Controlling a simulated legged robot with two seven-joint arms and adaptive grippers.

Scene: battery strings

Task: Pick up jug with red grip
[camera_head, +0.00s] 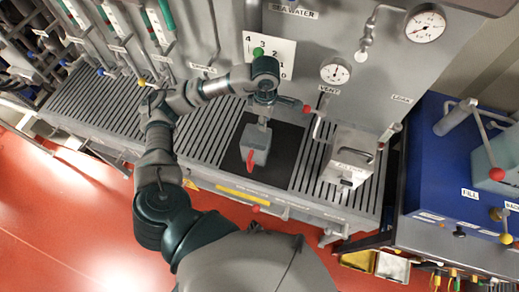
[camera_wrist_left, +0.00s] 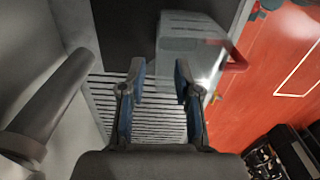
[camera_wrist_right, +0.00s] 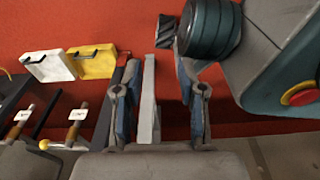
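The jug with the red grip (camera_head: 255,143) is a grey box-shaped container standing on a dark square mat on the slatted bench. Its red grip (camera_head: 250,160) faces the front edge. In the left wrist view the jug (camera_wrist_left: 185,32) lies just beyond my fingertips, with the red grip (camera_wrist_left: 236,60) at its right. My left gripper (camera_head: 264,98) is above and behind the jug; its open fingers also show in the left wrist view (camera_wrist_left: 159,72). They hold nothing. My right gripper (camera_wrist_right: 158,78) is open, fingers apart, away from the jug over the red floor.
Valve levers and gauges (camera_head: 335,72) line the back panel. A blue cabinet (camera_head: 450,160) is at the right. Yellow (camera_wrist_right: 92,62) and white (camera_wrist_right: 48,66) containers show in the right wrist view.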

